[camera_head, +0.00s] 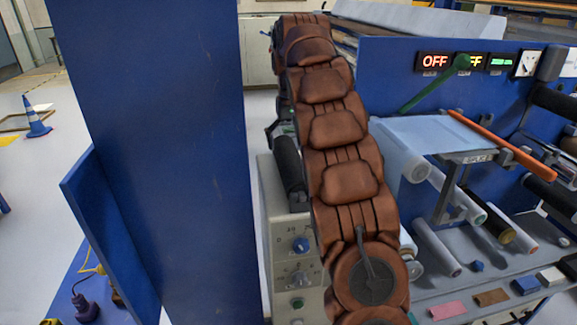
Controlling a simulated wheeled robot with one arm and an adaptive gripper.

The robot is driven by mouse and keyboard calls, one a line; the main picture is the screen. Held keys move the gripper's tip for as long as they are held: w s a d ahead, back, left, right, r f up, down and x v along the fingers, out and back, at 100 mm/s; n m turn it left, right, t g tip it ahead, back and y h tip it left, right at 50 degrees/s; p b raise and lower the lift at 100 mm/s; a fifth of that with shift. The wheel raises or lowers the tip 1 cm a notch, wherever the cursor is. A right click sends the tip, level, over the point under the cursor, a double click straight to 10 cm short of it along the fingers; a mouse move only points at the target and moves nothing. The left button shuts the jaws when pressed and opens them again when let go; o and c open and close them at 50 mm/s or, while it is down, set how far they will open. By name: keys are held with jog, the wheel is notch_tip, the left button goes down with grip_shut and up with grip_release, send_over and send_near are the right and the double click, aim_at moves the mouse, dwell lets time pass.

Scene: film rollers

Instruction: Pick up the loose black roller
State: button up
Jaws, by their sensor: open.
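A black roller (289,165) lies on top of a grey control box (275,215), just left of my brown arm. The arm hides its right side. My gripper (276,131) is at the far end of the arm, mostly hidden behind it. One dark finger shows just above the far end of the roller. The gripper is open. I cannot tell whether it touches the roller.
A tall blue panel (165,130) stands close on the left. To the right is a blue machine with a splice table (430,135), an orange bar (488,138), and several clear and black rolls. A traffic cone (36,120) stands on the open floor far left.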

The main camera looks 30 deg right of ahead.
aim_at(292, 154)
jog(key=shift+s+f+b, duration=0.2)
jog(key=shift+f+b, duration=1.35)
jog(key=shift+f, duration=0.3)
jog(key=shift+s+a+f, duration=0.1)
jog(key=shift+f, duration=0.7)
jog(key=shift+f+p, duration=0.3)
jog(key=shift+f, duration=0.65)
jog(key=shift+a, duration=0.1)
jog(key=shift+c, duration=0.2)
jog(key=c, duration=1.6)
jog(key=shift+c, duration=0.8)
jog(key=shift+r, duration=0.15)
